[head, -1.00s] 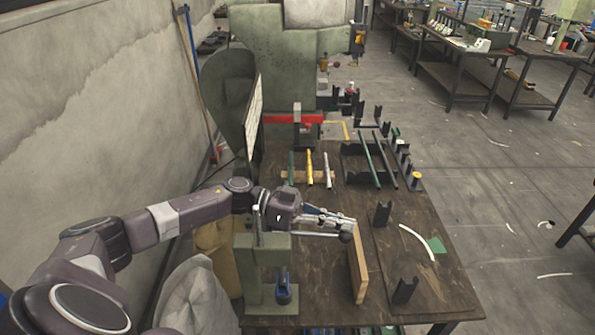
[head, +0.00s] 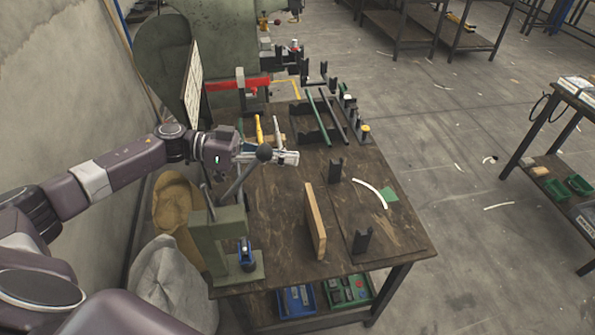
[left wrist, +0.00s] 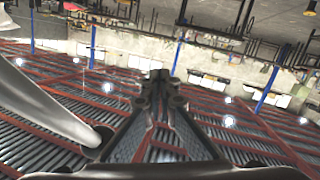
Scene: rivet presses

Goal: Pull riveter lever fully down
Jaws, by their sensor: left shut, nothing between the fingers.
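The green riveter (head: 222,240) stands at the near left edge of the wooden table. Its grey lever (head: 237,181) slants up and to the right and ends in a dark ball knob (head: 264,153). My left gripper (head: 294,158) is shut and empty, level with the knob and just behind it in the head view. Whether it touches the lever I cannot tell. In the left wrist view the closed fingertips (left wrist: 160,77) point away with nothing between them. A thick grey rod at the left there, probably the lever (left wrist: 45,105), passes beside the fingers. My right gripper is out of view.
A wooden board (head: 315,222) stands upright right of the riveter. Sacks (head: 170,280) lie at the left. Bins (head: 296,301) sit below.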

